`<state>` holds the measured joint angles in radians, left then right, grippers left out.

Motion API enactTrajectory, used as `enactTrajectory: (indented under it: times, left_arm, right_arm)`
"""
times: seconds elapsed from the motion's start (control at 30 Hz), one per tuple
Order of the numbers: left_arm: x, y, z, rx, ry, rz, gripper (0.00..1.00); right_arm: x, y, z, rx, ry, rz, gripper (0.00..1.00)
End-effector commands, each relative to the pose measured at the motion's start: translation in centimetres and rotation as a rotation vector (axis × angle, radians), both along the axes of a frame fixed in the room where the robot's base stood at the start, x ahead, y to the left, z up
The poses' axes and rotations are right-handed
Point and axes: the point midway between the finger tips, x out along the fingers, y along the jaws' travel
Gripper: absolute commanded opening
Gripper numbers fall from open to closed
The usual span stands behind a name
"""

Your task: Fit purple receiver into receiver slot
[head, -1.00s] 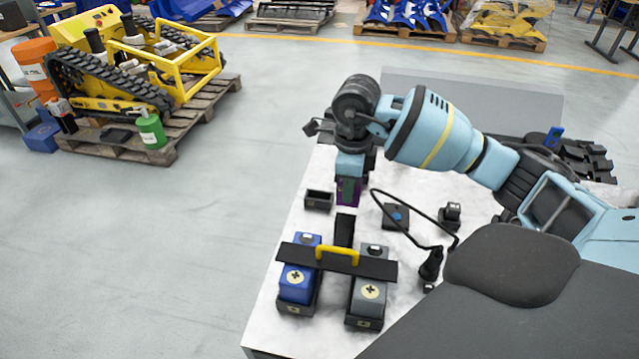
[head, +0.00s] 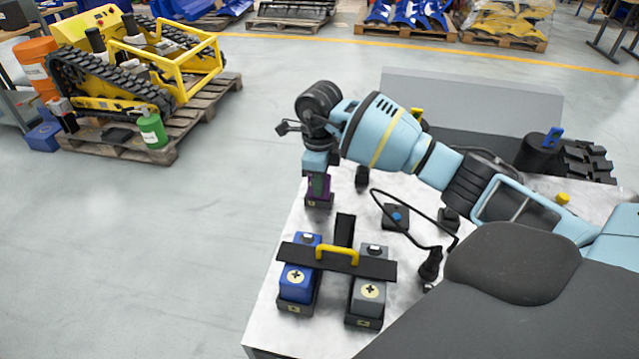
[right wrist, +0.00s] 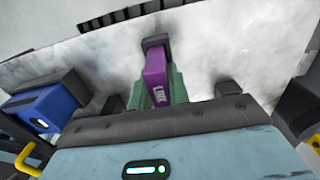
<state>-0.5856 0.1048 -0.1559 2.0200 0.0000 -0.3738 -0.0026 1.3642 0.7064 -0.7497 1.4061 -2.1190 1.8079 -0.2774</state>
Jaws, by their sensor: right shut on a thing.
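The purple receiver (head: 327,184) is held between the greenish fingers of my right gripper (head: 318,183), which points down and is shut on it. The receiver (right wrist: 155,68), with white lettering, also shows between the fingers in the right wrist view. The receiver slot, a small black open box (head: 319,202), stands on the table directly below the receiver in the head view. Its dark rim (right wrist: 154,41) shows just beyond the receiver's far end in the right wrist view. I cannot tell whether the receiver's lower end is above the slot or inside it. My left gripper is not in view.
A blue block (head: 297,284) and a grey block (head: 369,293) stand in black holders, with a black crossbar and yellow handle (head: 338,253) over them. A black cable (head: 409,236) and small dark devices lie to the right. The table's left edge is close to the slot.

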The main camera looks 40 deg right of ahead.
Motion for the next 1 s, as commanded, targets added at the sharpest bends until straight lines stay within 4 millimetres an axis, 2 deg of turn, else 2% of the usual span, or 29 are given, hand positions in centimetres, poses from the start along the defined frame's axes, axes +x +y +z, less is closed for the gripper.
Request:
enactTrajectory:
  times: [0.1,0.5,0.53,0.67,1.0]
  left_arm:
    - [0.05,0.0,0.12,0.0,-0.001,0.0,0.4]
    - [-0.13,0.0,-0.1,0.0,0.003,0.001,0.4]
    - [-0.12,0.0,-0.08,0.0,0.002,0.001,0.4]
    - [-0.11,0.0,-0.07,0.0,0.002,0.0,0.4]
    - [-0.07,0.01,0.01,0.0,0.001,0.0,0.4]
  right_arm:
    - [0.03,-0.02,-1.08,0.001,-0.002,0.0,0.0]
    - [0.03,-0.04,-1.57,0.0,-0.001,0.0,0.0]
    - [0.02,-0.03,-1.55,0.0,-0.001,0.0,0.2]
    - [0.03,-0.04,-1.49,0.0,-0.003,0.0,0.37]
    - [0.05,-0.03,-1.25,0.0,-0.004,0.0,0.4]
